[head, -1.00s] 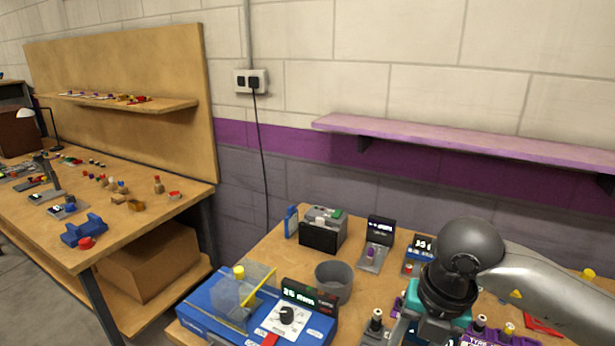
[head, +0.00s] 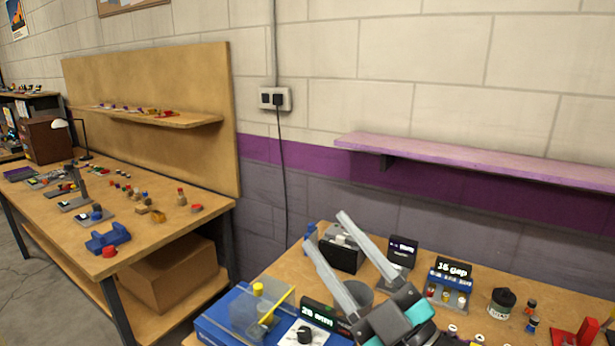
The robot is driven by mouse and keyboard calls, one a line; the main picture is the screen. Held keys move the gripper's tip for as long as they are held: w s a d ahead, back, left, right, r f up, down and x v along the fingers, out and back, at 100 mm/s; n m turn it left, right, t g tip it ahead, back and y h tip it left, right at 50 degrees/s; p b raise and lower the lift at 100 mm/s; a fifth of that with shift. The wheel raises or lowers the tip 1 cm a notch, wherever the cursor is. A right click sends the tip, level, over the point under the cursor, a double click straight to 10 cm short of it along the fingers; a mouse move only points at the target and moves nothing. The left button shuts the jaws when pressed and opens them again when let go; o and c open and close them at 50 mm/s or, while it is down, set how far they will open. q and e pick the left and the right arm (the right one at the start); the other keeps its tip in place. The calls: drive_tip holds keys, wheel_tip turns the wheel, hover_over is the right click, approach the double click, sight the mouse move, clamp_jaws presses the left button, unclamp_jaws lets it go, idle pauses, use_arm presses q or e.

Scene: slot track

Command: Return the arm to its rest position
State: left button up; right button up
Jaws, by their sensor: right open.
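My right gripper (head: 326,230) is raised above the near workbench, its two long grey fingers apart and pointing up and to the left, with nothing between them. Its dark body with teal parts shows at the bottom of the head view, and the rest of the arm is out of frame. The fingers cross in front of a grey cup (head: 362,292) and a black box device (head: 342,252), partly hiding both. My left gripper is not in view.
A blue machine (head: 222,322) with a lit display stands at the bench's front left. A labelled rack (head: 450,285), a dark jar (head: 501,303) and small bottles stand to the right. A purple shelf (head: 480,160) is on the wall. Another workbench (head: 150,240) stands at left.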

drive_tip(key=w+d+f+m+t+h, duration=0.25)
drive_tip(key=d+f+m+h, duration=0.3)
drive_tip(key=m+h, duration=0.3)
drive_tip(key=s+d+f+m+g+h, duration=0.2)
drive_tip(key=d+f+m+g+h, duration=0.15)
drive_tip(key=f, duration=0.45)
drive_tip(key=s+d+f+m+g+h, duration=0.25)
drive_tip(key=d+f+g+h, duration=0.2)
drive_tip(key=f, duration=0.35)
drive_tip(key=s+a+f+g+y, duration=0.1)
drive_tip(key=s+f+g+y, duration=0.1)
drive_tip(key=s+f+g, duration=1.1)
drive_tip(key=s+f+t+b, duration=0.1)
drive_tip(key=s+f, duration=0.2)
drive_tip(key=f, duration=0.9)
drive_tip(key=s+f+t+b, duration=0.1)
drive_tip(key=s+f, duration=0.2)
drive_tip(key=f, duration=1)
drive_tip(key=s+d+f+b, duration=0.1)
drive_tip(key=s+d+f, duration=0.1)
drive_tip(key=s+f, duration=1.2)
drive_tip(key=shift+s+d+g, duration=0.4)
drive_tip(key=shift+s+g, duration=0.05)
